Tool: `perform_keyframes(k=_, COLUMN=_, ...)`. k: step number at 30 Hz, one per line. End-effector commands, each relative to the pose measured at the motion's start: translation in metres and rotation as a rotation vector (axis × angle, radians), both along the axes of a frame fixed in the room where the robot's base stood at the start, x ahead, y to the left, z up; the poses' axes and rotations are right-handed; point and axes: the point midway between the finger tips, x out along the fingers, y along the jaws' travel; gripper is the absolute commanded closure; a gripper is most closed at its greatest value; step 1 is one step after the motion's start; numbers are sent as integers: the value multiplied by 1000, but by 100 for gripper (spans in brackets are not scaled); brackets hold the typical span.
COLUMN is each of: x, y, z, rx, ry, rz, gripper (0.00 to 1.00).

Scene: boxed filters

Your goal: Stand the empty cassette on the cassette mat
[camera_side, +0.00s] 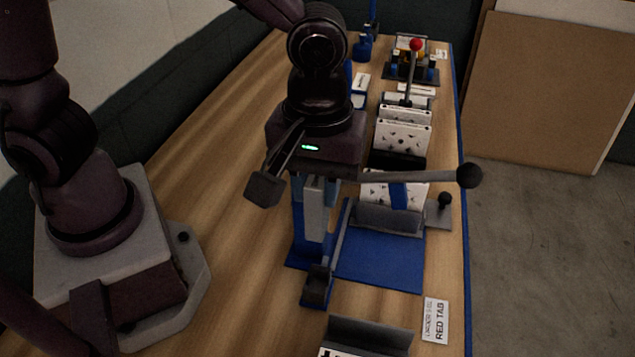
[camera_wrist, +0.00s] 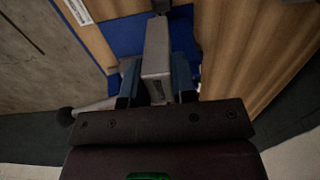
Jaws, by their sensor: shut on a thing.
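My gripper (camera_side: 315,225) is shut on a slim light-grey block, its blue fingers on either side. The block (camera_side: 314,205) hangs upright above the blue base at the middle of the bench. In the wrist view the block (camera_wrist: 157,45) runs out from between the fingers (camera_wrist: 157,85). I cannot tell whether this block is the empty cassette, or whether its lower end touches anything. A flat blue mat (camera_side: 380,265) lies right of and below it; I cannot tell if it is the cassette mat.
A bar with a black knob (camera_side: 469,175) sticks out right of my gripper. White dotted panels (camera_side: 403,135) stand behind, with a red-knobbed lever (camera_side: 415,45). A dark grey holder (camera_side: 370,335) is in front, beside a "RED TAB" card (camera_side: 435,320). Bare wood (camera_side: 200,160) lies left.

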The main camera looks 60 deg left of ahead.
Motion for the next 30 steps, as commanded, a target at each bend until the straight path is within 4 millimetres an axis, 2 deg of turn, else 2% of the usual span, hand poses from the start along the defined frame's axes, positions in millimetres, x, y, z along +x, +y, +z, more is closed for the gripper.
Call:
perform_keyframes(k=5, x=0, y=0, z=9, rx=-1, ry=-1, rz=0, gripper=99)
perform_keyframes(k=13, x=1, y=0, z=53, rx=-4, ry=-5, rz=1, gripper=99)
perform_keyframes(k=23, x=62, y=33, z=56, rx=-9, ry=10, rz=338, gripper=99)
perform_keyframes(k=26, x=90, y=55, z=57, rx=-11, ry=12, rz=498, gripper=99)
perform_keyframes(k=29, x=122, y=87, z=58, rx=-12, ry=14, rz=695, gripper=99)
perform_keyframes(k=30, x=136, y=103, z=58, rx=-13, ry=13, rz=782, gripper=99)
